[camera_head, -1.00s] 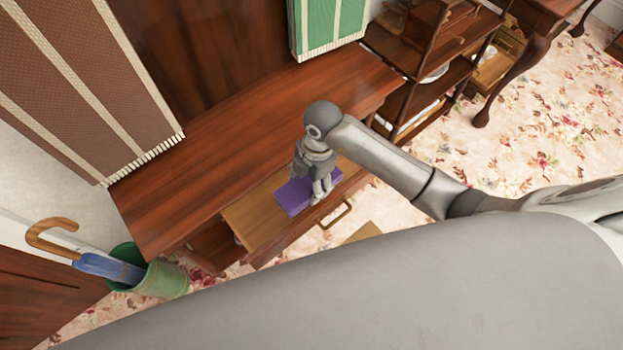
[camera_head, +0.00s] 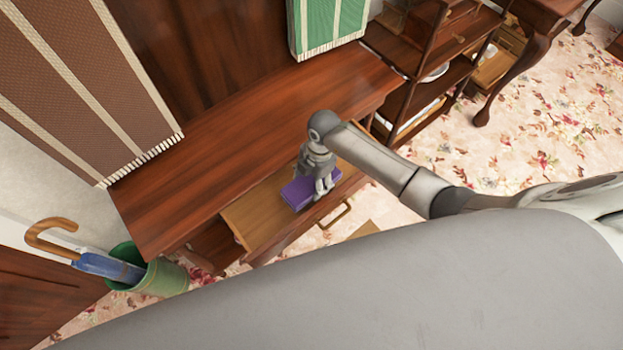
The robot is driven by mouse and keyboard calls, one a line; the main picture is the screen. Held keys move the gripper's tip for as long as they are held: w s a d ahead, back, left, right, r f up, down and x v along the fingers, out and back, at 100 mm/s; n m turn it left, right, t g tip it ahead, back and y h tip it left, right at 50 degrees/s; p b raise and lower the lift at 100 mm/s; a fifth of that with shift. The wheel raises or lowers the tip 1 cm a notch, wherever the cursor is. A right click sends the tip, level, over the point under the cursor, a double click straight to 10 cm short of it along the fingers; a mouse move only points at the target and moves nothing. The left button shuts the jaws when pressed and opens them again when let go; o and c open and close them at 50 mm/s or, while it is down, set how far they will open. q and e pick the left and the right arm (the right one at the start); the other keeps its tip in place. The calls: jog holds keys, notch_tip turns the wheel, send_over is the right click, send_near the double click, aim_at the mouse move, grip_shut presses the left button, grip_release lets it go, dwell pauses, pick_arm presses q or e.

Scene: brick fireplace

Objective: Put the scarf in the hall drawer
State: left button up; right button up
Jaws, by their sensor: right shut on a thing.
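The scarf (camera_head: 299,192) is a flat, folded purple block. My right gripper (camera_head: 324,190) comes down from above and is shut on its right end. The scarf is over or in the open hall drawer (camera_head: 252,218), near its right part; I cannot tell if it touches the bottom. My left gripper is not in view.
A green bin (camera_head: 160,277) with a blue umbrella (camera_head: 108,266) stands left of the table. Striped fringed cloths, brown (camera_head: 75,75) and green (camera_head: 325,25), hang above the table top. A shelf unit (camera_head: 430,75) stands at the right. The table top is bare.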

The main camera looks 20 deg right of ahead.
jog(key=shift+f+b, duration=0.4)
jog(key=shift+f, duration=0.15)
jog(key=o, duration=0.8)
jog(key=r, duration=0.4)
jog(key=d+r, duration=0.1)
jog(key=r, duration=0.8)
jog(key=shift+w+d, duration=0.3)
jog(key=shift+d, duration=0.05)
